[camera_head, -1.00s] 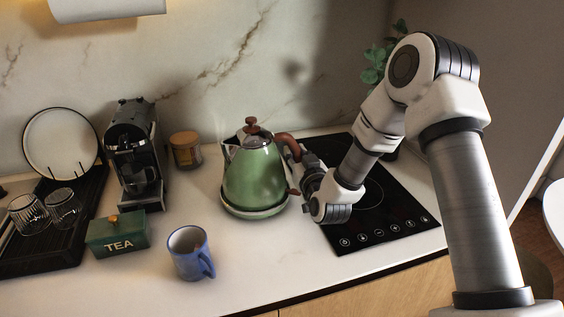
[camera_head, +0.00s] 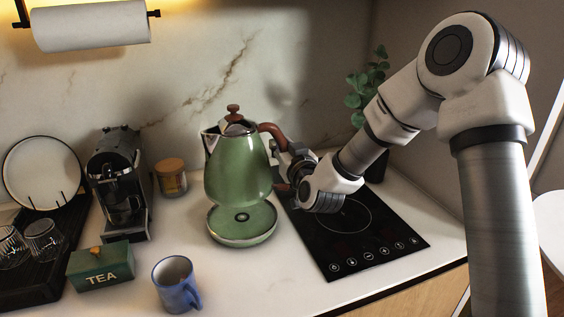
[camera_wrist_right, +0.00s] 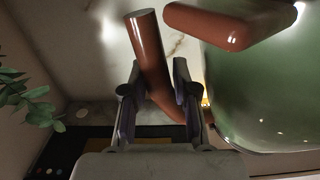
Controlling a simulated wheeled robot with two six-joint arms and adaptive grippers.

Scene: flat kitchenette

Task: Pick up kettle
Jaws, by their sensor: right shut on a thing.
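The green kettle (camera_head: 237,172) with a brown lid knob and brown handle hangs just above its round green base (camera_head: 243,224), apart from it and about upright. My right gripper (camera_head: 287,172) is at the kettle's right side, shut on its handle. In the right wrist view the brown handle (camera_wrist_right: 149,50) runs between the two fingers of the gripper (camera_wrist_right: 157,98), with the kettle's green body (camera_wrist_right: 265,90) to the right. My left gripper is not in view.
A black cooktop (camera_head: 352,232) lies under my right arm. A blue mug (camera_head: 176,284), a green tea box (camera_head: 101,266), a coffee machine (camera_head: 119,183) and a jar (camera_head: 171,177) stand to the left. A plant (camera_head: 366,90) is behind my arm.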

